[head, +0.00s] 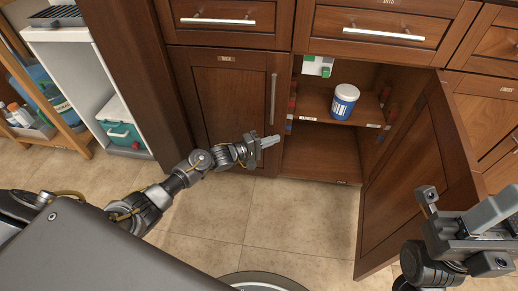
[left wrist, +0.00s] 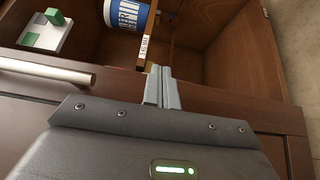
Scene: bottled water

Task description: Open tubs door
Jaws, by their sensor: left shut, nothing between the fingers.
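A brown cabinet door (head: 415,170) stands swung wide open on the right side of its compartment. Inside, a white and blue tub (head: 344,101) stands on the shelf (head: 312,104); it also shows in the left wrist view (left wrist: 127,12). The neighbouring left door (head: 222,92) is closed, with an upright bar handle (head: 273,98). My left gripper (head: 272,141) is shut and empty, by the left edge of the open compartment. Its fingers (left wrist: 162,88) point toward the opening in the left wrist view. My right gripper (head: 490,215) is at the lower right, in front of the open door; its fingertips are unclear.
Closed drawers with bar handles (head: 384,34) run above the doors. A white shelf unit (head: 75,70) with a teal box (head: 122,133) stands at the left. The tiled floor (head: 290,220) before the cabinet is clear.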

